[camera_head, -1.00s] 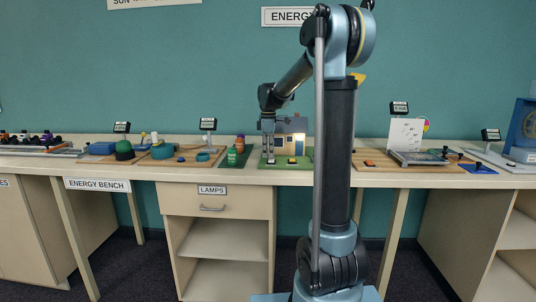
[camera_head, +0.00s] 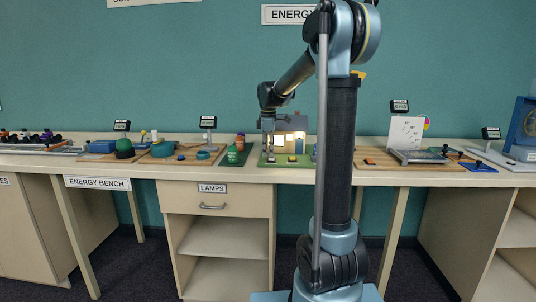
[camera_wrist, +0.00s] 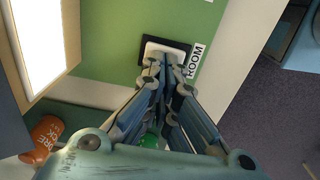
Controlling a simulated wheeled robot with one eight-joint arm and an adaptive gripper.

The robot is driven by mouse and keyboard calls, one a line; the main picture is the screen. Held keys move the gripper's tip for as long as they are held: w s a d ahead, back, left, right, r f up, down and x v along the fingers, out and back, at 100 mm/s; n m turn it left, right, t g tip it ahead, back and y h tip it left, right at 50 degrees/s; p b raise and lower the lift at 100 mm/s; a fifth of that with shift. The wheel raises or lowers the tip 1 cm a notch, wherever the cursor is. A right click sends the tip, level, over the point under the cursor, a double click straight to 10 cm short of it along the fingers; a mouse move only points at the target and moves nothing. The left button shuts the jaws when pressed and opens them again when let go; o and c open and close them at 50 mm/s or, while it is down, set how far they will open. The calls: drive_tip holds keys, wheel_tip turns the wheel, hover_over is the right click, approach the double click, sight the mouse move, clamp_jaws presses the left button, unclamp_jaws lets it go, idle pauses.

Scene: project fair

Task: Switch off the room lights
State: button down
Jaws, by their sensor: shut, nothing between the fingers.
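In the wrist view a large lit window (camera_wrist: 38,42) shows at the left. A white rocker switch (camera_wrist: 153,49) in a black frame sits on the board beside a label (camera_wrist: 194,60) reading ROOM. My gripper (camera_wrist: 167,62) is shut and empty, its fingertips at the switch and hiding part of it. I cannot tell whether they touch it. In the head view my gripper (camera_head: 268,146) points down in front of the house's left part.
A second switch (camera_head: 292,159) sits to the right on the board. Other exhibits line the bench on both sides.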

wheel_tip(320, 180, up, 14)
drive_tip(key=w, duration=0.2)
idle(0.6)
drive_tip(key=shift+d+f, duration=0.1)
drive_tip(key=shift+f, duration=0.05)
